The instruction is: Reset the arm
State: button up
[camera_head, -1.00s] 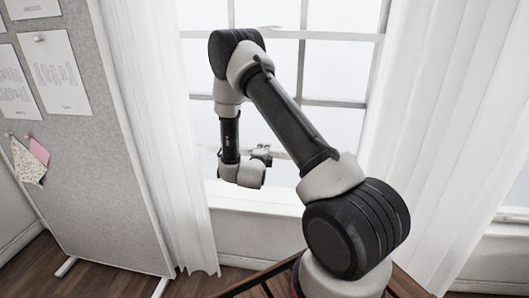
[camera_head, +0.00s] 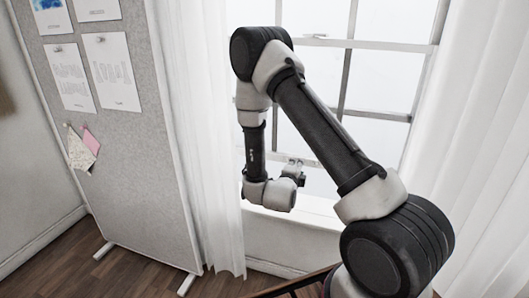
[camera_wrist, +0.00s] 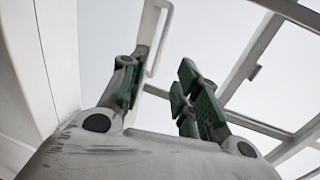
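My arm rises from the lower right of the head view and bends at a high elbow. Its forearm hangs down in front of the window (camera_head: 385,80). My gripper (camera_head: 293,170) is at the arm's lower end, small in the head view and partly hidden by the wrist. In the wrist view my gripper (camera_wrist: 156,68) shows two fingers with green pads, spread apart. Nothing is between them; behind them are pale window panes and frame bars.
A grey pinboard (camera_head: 135,165) with pinned papers stands on feet at the left, on a wooden floor (camera_head: 65,270). White curtains (camera_head: 205,150) hang at both sides of the window. A dark wooden rail (camera_head: 300,283) shows at the bottom. Some floor at lower left is clear.

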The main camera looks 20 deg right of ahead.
jog(key=s+a+f+n+g+y, duration=0.35)
jog(key=f+n, duration=0.35)
jog(key=f, duration=0.4)
jog(key=s+a+r+n+g+y, duration=0.3)
jog(key=s+a+n+g+y, duration=0.35)
jog(key=a+n, duration=0.25)
jog(key=s+d+r+n, duration=0.3)
jog(key=s+r, duration=0.4)
jog(key=r, duration=0.4)
jog(key=s+d+r+n+t, duration=0.1)
jog(key=s+d+r+n, duration=0.2)
jog(key=s+r, duration=0.4)
jog(key=s+d+r+n+t, duration=0.1)
jog(key=s+d+r+n, duration=0.2)
jog(key=s+r, duration=0.4)
notch_tip(320, 180, up, 10)
jog(key=shift+f+n, duration=0.2)
jog(key=shift+n, duration=0.2)
jog(key=shift+d, duration=0.1)
